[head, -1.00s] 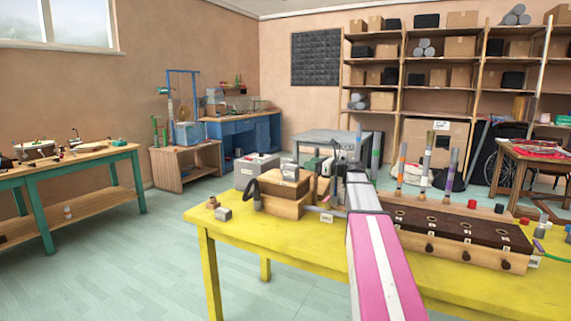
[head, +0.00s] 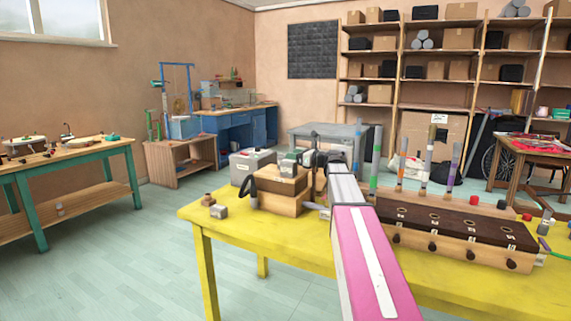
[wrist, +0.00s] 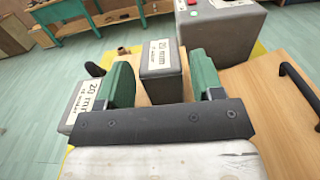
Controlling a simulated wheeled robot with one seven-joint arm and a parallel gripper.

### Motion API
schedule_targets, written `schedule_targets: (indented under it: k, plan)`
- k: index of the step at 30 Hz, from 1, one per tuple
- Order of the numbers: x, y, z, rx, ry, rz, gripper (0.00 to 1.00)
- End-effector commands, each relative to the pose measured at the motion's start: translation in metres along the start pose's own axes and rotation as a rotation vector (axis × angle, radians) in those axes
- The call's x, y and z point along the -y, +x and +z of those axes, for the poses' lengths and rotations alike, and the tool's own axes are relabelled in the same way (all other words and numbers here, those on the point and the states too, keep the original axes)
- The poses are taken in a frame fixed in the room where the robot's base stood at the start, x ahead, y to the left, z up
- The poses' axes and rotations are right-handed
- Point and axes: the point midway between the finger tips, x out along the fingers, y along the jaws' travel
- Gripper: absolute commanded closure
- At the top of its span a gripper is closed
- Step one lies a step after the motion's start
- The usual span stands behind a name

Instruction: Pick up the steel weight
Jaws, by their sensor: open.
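A grey block with a white label (wrist: 161,72), probably the steel weight, stands on a wooden surface in the wrist view. It appears between the two green fingers of my gripper (wrist: 160,62), with space at both sides. My gripper is open and holds nothing. In the head view my gripper is over the wooden box (head: 279,201) on the yellow table (head: 235,228). The small block there is partly covered by my gripper, so I cannot make it out clearly.
A large grey box (wrist: 222,35) stands close behind the block. A black handle (wrist: 300,82) rises at the right. A dark-topped wooden box with knobs (head: 450,245) fills the table's right side. A small grey piece (head: 219,211) lies at the front left.

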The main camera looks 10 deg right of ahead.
Motion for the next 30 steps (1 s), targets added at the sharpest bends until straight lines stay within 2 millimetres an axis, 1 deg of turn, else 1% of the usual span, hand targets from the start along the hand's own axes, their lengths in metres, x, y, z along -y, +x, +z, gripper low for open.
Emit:
schedule_targets:
  k: [6,9,16,17,18,20,21,22,30]
  plan:
    - [0.0,0.032,-0.005,0.0,0.0,0.002,0.39]
    - [0.0,0.041,-0.005,0.0,0.0,0.001,0.39]
    - [-0.001,0.043,-0.005,0.0,0.0,0.0,0.39]
    - [-0.001,0.043,-0.004,0.0,0.0,0.0,0.46]
    - [-0.001,0.043,-0.004,0.0,0.0,0.0,0.59]
    - [-0.001,0.043,-0.004,0.0,0.0,0.0,0.78]
    - [-0.001,0.043,-0.004,0.0,0.0,0.0,0.91]
    - [-0.001,0.043,-0.004,0.0,0.0,0.0,0.97]
    - [-0.001,0.043,-0.002,0.002,0.0,0.001,0.97]
